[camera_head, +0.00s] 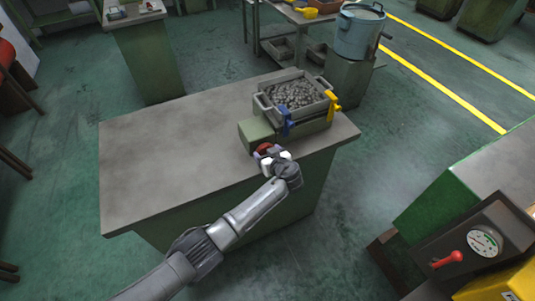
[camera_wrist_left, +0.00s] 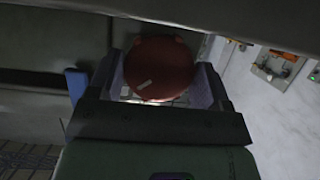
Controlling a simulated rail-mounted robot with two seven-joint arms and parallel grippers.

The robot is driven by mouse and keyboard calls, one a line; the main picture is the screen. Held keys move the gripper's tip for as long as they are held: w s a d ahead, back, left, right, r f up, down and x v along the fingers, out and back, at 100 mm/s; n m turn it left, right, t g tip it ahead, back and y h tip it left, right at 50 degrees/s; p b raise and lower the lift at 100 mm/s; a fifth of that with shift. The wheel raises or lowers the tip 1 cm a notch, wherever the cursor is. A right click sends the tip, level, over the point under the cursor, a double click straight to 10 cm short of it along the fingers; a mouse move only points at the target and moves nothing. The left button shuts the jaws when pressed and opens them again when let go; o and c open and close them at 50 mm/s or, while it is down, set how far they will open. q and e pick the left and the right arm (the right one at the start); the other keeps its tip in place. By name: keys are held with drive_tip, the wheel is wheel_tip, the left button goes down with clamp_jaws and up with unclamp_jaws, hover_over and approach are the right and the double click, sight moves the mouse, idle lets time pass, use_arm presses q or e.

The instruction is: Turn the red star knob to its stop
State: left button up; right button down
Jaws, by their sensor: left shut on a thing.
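The red star knob (camera_head: 265,148) is on the front side of a green-grey box-shaped machine (camera_head: 262,132) at the right part of the workbench. In the left wrist view the knob (camera_wrist_left: 158,68) is a round dark red disc with a short pale mark on its face. My left gripper (camera_head: 268,156) is at the knob, and in the wrist view its two fingers (camera_wrist_left: 160,88) stand on either side of it, shut on it. The gripper partly hides the knob in the head view. My right gripper is not in view.
The workbench (camera_head: 165,150) is bare to the left. A large pot (camera_head: 360,32) stands behind right. A red-handled gauge panel (camera_head: 484,241) is at lower right.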

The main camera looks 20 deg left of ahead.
use_arm(q)
drive_tip(key=shift+c, duration=0.7)
drive_tip(key=shift+m, duration=0.3)
drive_tip(key=shift+m+g+y+b, duration=0.7)
drive_tip(key=shift+m+y+b, duration=0.1)
drive_tip(key=shift+m, duration=0.3)
drive_tip(key=o, duration=0.9)
